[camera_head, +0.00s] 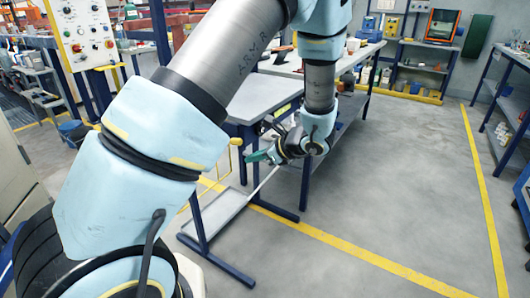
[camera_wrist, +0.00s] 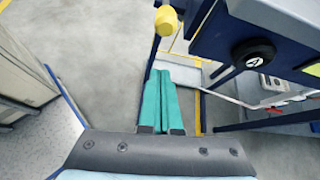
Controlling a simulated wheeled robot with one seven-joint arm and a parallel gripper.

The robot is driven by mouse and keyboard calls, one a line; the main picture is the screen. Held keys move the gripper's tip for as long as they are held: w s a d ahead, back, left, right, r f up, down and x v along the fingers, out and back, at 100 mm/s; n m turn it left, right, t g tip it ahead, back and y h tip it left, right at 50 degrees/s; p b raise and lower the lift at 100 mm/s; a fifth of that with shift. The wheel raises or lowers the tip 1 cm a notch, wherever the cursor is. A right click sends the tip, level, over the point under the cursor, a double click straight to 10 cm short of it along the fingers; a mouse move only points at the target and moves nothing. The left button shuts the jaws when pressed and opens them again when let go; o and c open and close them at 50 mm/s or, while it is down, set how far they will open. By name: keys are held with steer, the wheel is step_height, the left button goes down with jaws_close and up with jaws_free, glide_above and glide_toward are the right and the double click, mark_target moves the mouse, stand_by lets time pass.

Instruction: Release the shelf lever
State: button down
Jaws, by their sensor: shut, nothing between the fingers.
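A yellow-ended lever (camera_wrist: 166,20) sticks out beside the dark blue shelf frame (camera_wrist: 215,25) at the top of the wrist view. In the head view a small yellow piece (camera_head: 237,142), probably the same lever, shows at the side of the grey-topped table. My gripper (camera_wrist: 160,75) has teal fingers side by side, shut and empty. Its fingertips point toward the yellow end and appear a little short of it; I see no contact. In the head view my gripper (camera_head: 250,157) is beside the table, partly hidden by its own wrist.
A black round knob (camera_wrist: 252,54) sits on the blue frame right of the fingers. The grey-topped table (camera_head: 262,98) has blue legs and a low shelf (camera_head: 217,212). A control panel (camera_head: 84,32) stands behind at left. Open floor (camera_head: 390,180) lies to the right.

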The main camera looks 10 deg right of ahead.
mark_target(245, 146)
steer(key=shift+w+a+r+p, duration=0.4)
steer(key=shift+a+r, duration=0.15)
steer(key=shift+r, duration=0.2)
steer(key=shift+w+a+r+p, duration=0.3)
steer(key=shift+a+r+p, duration=0.15)
steer(key=shift+r, duration=0.25)
steer(key=shift+r, duration=0.1)
